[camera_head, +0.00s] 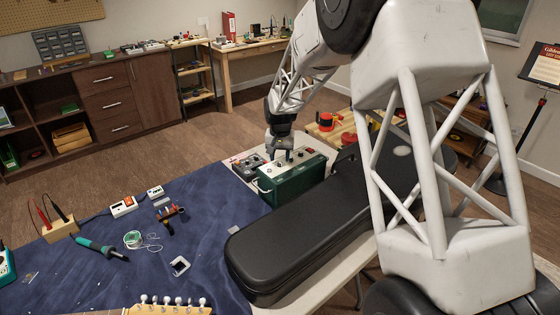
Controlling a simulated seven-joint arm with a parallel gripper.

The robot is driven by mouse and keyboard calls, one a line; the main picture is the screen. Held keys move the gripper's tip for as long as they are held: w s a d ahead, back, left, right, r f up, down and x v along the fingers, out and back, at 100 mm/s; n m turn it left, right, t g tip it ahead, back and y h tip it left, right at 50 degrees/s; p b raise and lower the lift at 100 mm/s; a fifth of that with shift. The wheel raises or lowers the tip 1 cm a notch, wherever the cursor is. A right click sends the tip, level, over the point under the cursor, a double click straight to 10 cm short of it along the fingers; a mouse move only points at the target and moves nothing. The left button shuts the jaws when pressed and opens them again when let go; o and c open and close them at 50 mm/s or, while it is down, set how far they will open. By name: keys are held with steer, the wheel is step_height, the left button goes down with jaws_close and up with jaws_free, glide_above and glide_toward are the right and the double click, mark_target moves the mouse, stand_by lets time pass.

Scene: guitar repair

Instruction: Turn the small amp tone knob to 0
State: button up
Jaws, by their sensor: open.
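A small dark green amp (291,181) stands at the far end of the worktable, with a lighter control panel on its top. My gripper (279,156) is just above the amp's top panel, near its left part, pointing down. It is open. The tone knob is too small to pick out, and my gripper partly covers the panel. I cannot tell whether the fingers touch a knob or which way any knob points.
A black guitar case (300,237) lies just in front of the amp, under my arm. A grey device (249,165) sits left of the amp. A blue mat (205,228) holds a soldering iron (100,248) and small parts. A guitar headstock (165,308) shows at the bottom.

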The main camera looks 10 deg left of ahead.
steer(key=shift+f, duration=1.1)
jaws_close()
